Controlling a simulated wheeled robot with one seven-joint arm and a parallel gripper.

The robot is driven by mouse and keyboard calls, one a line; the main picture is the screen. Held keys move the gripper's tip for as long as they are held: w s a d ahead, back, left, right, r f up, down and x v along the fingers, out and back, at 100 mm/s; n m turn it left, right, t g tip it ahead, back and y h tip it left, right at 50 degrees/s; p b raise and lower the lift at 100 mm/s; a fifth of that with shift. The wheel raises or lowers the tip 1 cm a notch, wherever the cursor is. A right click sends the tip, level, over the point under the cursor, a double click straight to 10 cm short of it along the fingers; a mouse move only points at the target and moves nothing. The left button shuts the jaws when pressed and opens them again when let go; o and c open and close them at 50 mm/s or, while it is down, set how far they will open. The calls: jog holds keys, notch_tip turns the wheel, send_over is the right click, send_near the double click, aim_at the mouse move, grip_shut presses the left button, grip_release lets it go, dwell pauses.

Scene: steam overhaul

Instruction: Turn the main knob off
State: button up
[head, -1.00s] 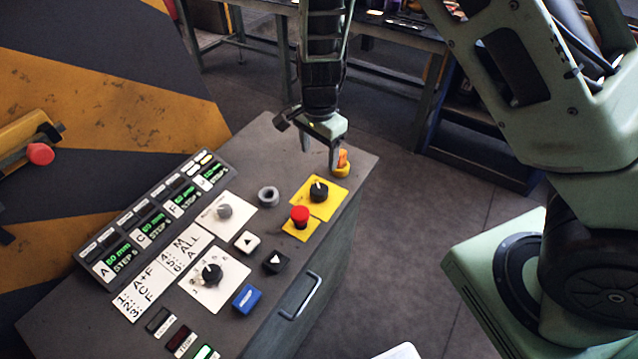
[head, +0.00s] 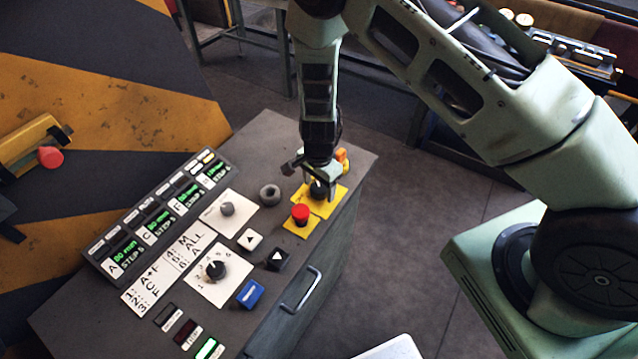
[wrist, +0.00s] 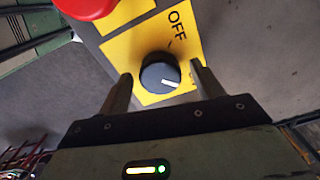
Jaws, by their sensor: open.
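The main knob (wrist: 160,74) is a round black knob with a white pointer line, on a yellow plate (wrist: 138,48) marked OFF. In the wrist view the pointer aims toward the lower right, away from the OFF mark at the plate's upper right. My gripper (wrist: 158,88) is open, with one finger on each side of the knob; I cannot tell if they touch it. In the head view my gripper (head: 319,192) is over the yellow plate (head: 327,205) and partly hides the knob (head: 318,186).
A red mushroom button (head: 300,213) stands close by on its own yellow plate. The console (head: 262,126) carries several other knobs, buttons and green displays. Open floor lies to its right.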

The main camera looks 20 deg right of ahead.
jog(key=c, duration=1)
jog(key=shift+n+b, duration=0.3)
jog(key=n+b, duration=0.2)
jog(key=shift+f+n, duration=0.15)
jog(key=shift+n, duration=0.25)
jog(key=n+b, duration=0.3)
jog(key=n, duration=0.2)
jog(key=shift+n, duration=0.3)
jog(key=n+b, duration=0.2)
jog(key=n, duration=0.2)
jog(key=shift+d, duration=0.1)
jog(key=shift+r+n+b, duration=0.2)
jog(key=shift+n+b, duration=0.85)
jog(key=shift+n, duration=1.35)
